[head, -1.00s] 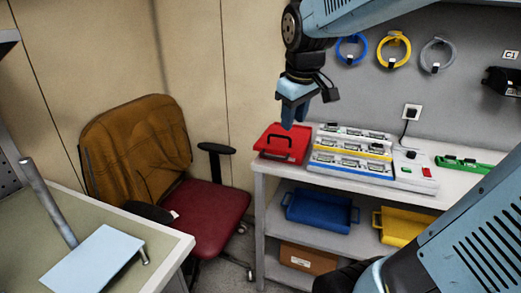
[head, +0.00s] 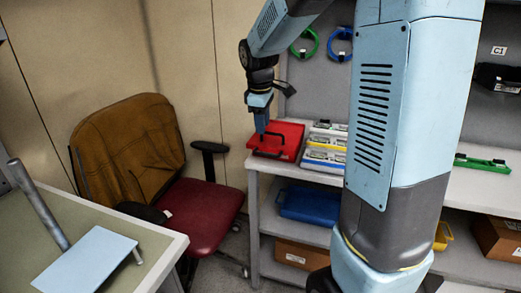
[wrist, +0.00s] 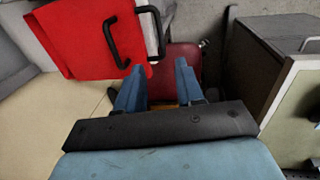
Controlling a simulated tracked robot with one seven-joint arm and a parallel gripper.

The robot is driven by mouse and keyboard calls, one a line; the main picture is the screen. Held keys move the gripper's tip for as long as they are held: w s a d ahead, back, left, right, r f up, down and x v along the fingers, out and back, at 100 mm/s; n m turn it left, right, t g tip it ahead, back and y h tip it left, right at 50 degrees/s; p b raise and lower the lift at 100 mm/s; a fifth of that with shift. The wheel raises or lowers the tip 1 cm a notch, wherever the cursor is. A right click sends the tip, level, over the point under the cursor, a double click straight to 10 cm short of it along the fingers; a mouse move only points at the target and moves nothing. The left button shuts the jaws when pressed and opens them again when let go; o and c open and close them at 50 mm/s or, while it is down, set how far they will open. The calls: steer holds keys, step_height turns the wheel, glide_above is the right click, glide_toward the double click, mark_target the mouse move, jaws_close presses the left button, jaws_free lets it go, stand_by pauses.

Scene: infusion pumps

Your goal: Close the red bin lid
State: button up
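The red bin (head: 279,132) stands at the left end of the white bench, with a black handle on its top. In the wrist view its red lid (wrist: 78,38) fills the upper left, with one black handle on its face and another at its right edge. I cannot tell whether the lid is fully down. My gripper (head: 262,132) hangs pointing down over the bin's left part in the head view. In the wrist view my gripper (wrist: 157,76) has its two blue fingers apart with nothing between them, just beside the handles. Contact with the bin cannot be told.
White, yellow and blue racks (head: 326,145) stand right of the bin. A blue tray (head: 308,205) sits on the shelf below. A red-seated chair (head: 200,212) stands left of the bench. A second table (head: 75,235) is at front left. My arm hides the bench's middle.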

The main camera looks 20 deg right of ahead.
mark_target(264, 154)
steer(key=f, duration=0.3)
steer(key=w+f, duration=0.1)
steer(key=f, duration=0.3)
steer(key=d+f, duration=0.1)
steer(key=f, duration=0.2)
steer(key=shift+w+f, duration=0.25)
steer(key=shift+c, duration=0.2)
jaws_close()
steer(key=shift+d, duration=0.1)
stand_by(0.8)
